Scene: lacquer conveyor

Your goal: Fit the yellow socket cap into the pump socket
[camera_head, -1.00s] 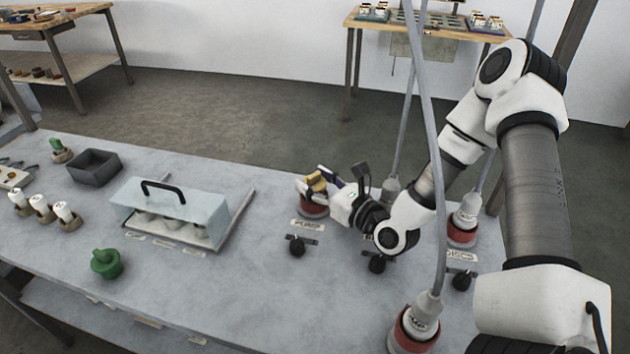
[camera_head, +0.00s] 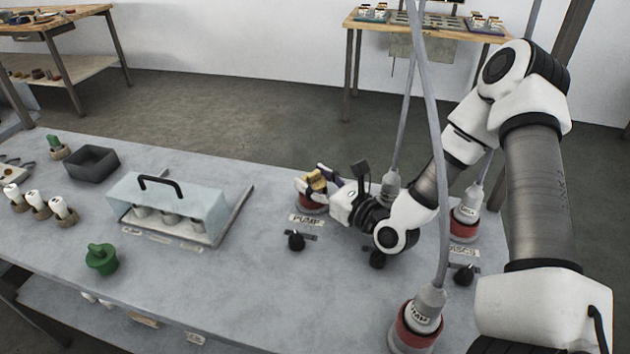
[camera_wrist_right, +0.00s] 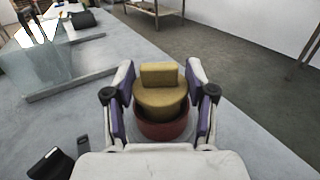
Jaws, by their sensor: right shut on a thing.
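The yellow socket cap (camera_head: 317,181) is between the fingers of my right gripper (camera_head: 322,183), which is shut on it. In the right wrist view the cap (camera_wrist_right: 159,92) stands upright between the two fingers (camera_wrist_right: 160,100), with its flat tab on top. Its lower part is over the mouth of the red pump socket (camera_wrist_right: 163,128). In the head view the red socket (camera_head: 312,205) shows just below, behind the PUMP label (camera_head: 307,220). I cannot tell how deep the cap sits in the socket. My left gripper is in neither view.
A green cap (camera_head: 101,258) stands at the front left. A clear cover with a black handle (camera_head: 165,203) stands left of the socket. A dark tray (camera_head: 92,163) is farther left. Red sockets with plugged cables (camera_head: 416,325) stand to the right. Black knobs (camera_head: 296,240) are in front.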

